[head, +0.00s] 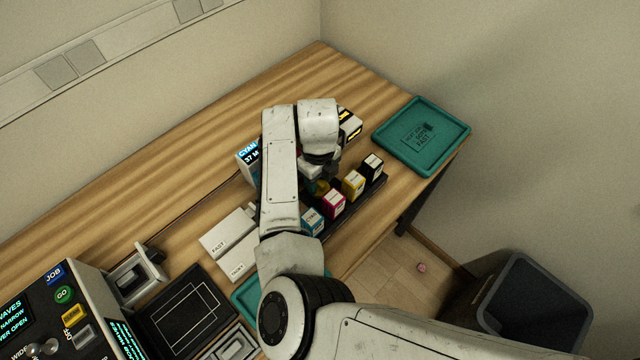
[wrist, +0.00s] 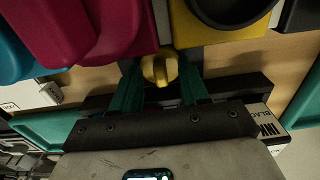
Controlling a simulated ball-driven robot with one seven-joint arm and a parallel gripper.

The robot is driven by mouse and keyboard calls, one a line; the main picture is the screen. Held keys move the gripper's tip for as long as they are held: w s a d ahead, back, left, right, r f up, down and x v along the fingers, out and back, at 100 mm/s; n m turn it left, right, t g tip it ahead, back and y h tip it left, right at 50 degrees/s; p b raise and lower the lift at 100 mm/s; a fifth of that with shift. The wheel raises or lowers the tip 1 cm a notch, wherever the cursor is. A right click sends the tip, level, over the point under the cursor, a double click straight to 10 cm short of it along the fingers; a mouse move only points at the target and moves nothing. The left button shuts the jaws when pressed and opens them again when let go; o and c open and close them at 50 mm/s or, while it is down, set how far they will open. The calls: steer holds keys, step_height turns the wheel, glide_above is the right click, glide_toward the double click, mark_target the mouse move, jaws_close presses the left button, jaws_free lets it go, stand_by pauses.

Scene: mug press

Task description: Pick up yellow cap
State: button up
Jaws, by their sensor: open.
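The yellow cap (wrist: 160,70) is a small ribbed knob at the middle of the wrist view, below the gap between a magenta tank (wrist: 80,30) and a yellow tank (wrist: 190,25). My gripper (wrist: 158,84) is open, with one green finger to the left of the cap and one to the right. The cap lies between the fingertips, with a narrow gap visible on the right; I cannot tell whether the left finger touches it. In the head view, my arm hides most of the gripper and the cap area.
Cyan (head: 312,222), magenta (head: 333,204), yellow (head: 354,184) and black (head: 373,166) ink boxes stand in a row close to my gripper. A teal tray (head: 455,129) lies at the table's right corner. A dark bin (head: 530,310) stands on the floor.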

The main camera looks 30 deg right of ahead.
steer(key=shift+f, duration=0.2)
jaws_close()
stand_by(0.3)
